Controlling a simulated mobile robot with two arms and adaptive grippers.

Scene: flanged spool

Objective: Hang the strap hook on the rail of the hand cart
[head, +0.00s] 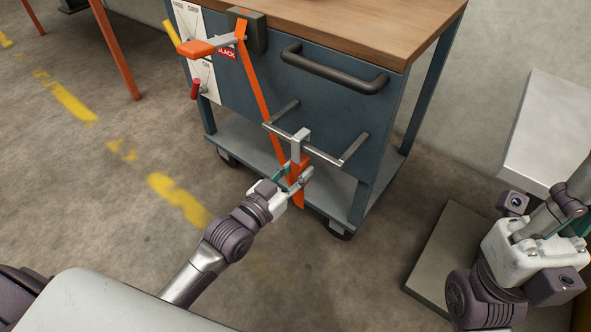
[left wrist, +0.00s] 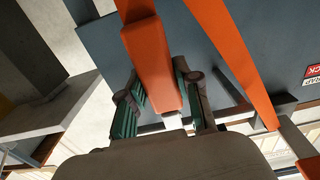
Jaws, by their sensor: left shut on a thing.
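The blue hand cart (head: 285,75) has a thin grey rail (head: 328,156) standing off its side on two brackets. The strap hook (head: 300,140) is light grey with an orange lower part, and it is upright at the rail. I cannot tell whether its bend is over the bar or in front of it. My left gripper (head: 292,183) is shut on the orange part below the rail. In the left wrist view the orange part (left wrist: 155,62) lies between the green-padded fingers (left wrist: 165,102). The orange strap (head: 258,88) runs down from the cart top. My right gripper (head: 577,218) is at the right edge, its jaws unclear.
A dark handle (head: 333,68) sits above the rail. A grey tensioner (head: 248,32) with an orange lever (head: 207,46) is at the cart's top corner, beside a white label panel (head: 198,60). A pale bench (head: 552,130) stands at right. The floor left of the cart is open.

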